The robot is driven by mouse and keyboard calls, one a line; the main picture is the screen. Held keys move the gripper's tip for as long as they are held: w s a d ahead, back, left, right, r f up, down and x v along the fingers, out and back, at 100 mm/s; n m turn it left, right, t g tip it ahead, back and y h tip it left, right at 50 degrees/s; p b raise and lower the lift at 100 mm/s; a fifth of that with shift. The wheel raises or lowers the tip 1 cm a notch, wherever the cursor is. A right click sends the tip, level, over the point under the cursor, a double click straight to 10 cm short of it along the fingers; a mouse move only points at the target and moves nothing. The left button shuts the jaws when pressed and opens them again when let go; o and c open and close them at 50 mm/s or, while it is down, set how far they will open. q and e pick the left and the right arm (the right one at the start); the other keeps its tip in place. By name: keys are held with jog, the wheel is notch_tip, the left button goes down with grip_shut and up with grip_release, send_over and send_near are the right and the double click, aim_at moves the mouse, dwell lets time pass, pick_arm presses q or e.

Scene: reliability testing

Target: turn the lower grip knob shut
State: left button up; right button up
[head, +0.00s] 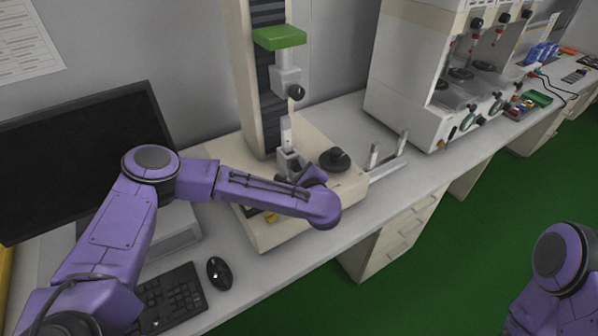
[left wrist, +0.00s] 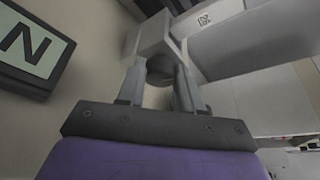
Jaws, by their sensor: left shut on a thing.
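The testing machine has an upper grip (head: 285,78) with a black knob (head: 296,92) on its side. The lower grip (head: 289,160) stands on the base below it, partly hidden by my left wrist. My left gripper (head: 302,176) is at the lower grip, mostly hidden behind my purple wrist. In the left wrist view, my two grey fingers (left wrist: 160,88) are shut on the dark round lower knob (left wrist: 160,70), one on each side. The pale grip block (left wrist: 151,40) is just beyond it. My right gripper is out of view; only part of my right arm shows.
A black round part (head: 335,160) sits on the machine's base close right of my left wrist. A monitor (head: 85,150), keyboard (head: 168,298) and mouse (head: 219,273) are at left. Loose metal fixtures (head: 388,155) lie right of the base.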

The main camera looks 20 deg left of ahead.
pick_arm(q)
jog(key=m+g+y+b, duration=0.1)
jog(key=m+g, duration=0.1)
jog(key=m, duration=0.1)
jog(key=shift+w+d+b, duration=0.1)
jog(key=shift+d+b, duration=0.05)
jog(key=shift+b, duration=0.25)
jog(key=m+g, duration=0.1)
jog(key=m, duration=0.1)
jog(key=m+g+y+b, duration=0.1)
jog(key=shift+w+d+m+y, duration=0.1)
jog(key=shift+m+y, duration=0.2)
jog(key=shift+m, duration=0.1)
jog(key=m+g+y, duration=0.1)
jog(key=m, duration=0.1)
jog(key=m+g+b, duration=0.1)
jog(key=shift+w+d+m+y, duration=0.1)
jog(key=shift+w+m+y, duration=0.05)
jog(key=shift+m+y, duration=0.25)
jog(key=m+g+y+b, duration=0.1)
jog(key=m+y, duration=0.1)
jog(key=m, duration=0.2)
jog(key=shift+f+b, duration=0.15)
jog(key=shift+b, duration=0.25)
jog(key=shift+m, duration=0.3)
jog(key=o, duration=1)
jog(key=shift+o, duration=0.2)
jog(key=shift+w, duration=0.1)
jog(key=shift+d, duration=0.1)
